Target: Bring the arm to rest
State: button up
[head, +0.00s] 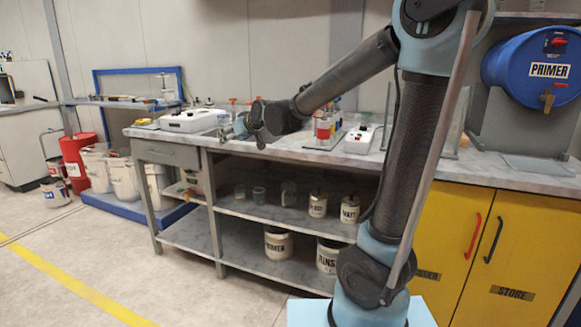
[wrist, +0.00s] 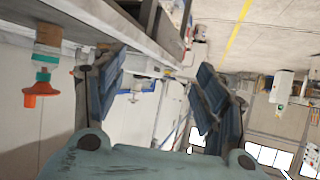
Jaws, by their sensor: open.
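My gripper (head: 240,126) is at the end of my raised arm, in front of the left part of the workbench (head: 290,152) in the head view. In the wrist view its two blue-grey fingers (wrist: 160,95) stand wide apart with nothing between them. My arm reaches from the right of the head view up and then leftward to the gripper. The wrist picture looks upside down, with the bench edge at upper left and the floor at upper right.
A white device (head: 193,121) and bottles (head: 323,128) stand on the bench. A blue primer drum (head: 532,57) and yellow cabinets (head: 440,235) are at right. A red bin (head: 78,158) and white buckets (head: 122,180) stand at left. Floor (head: 150,270) at front left is clear.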

jog(key=s+d+f+m+g+h, duration=0.15)
jog(key=s+d+f, duration=0.35)
jog(key=d, duration=0.7)
jog(key=s+d+f+m+g+h, duration=0.15)
jog(key=s+d+f+h, duration=0.35)
jog(key=d, duration=0.7)
jog(key=s+d+f+m+g, duration=0.1)
jog(key=s+d+f, duration=0.3)
jog(key=s, duration=0.3)
jog(key=s+d+f+m+g+h, duration=0.1)
jog(key=s+d+f+m, duration=0.1)
jog(key=s+d, duration=0.5)
jog(key=s+d+f+m+g, duration=0.2)
jog(key=s+d+f, duration=0.3)
jog(key=s, duration=0.4)
jog(key=shift+d+f+h, duration=0.25)
jog(key=shift+f+h, duration=0.1)
jog(key=shift+w+f, duration=0.2)
jog(key=shift+w, duration=0.25)
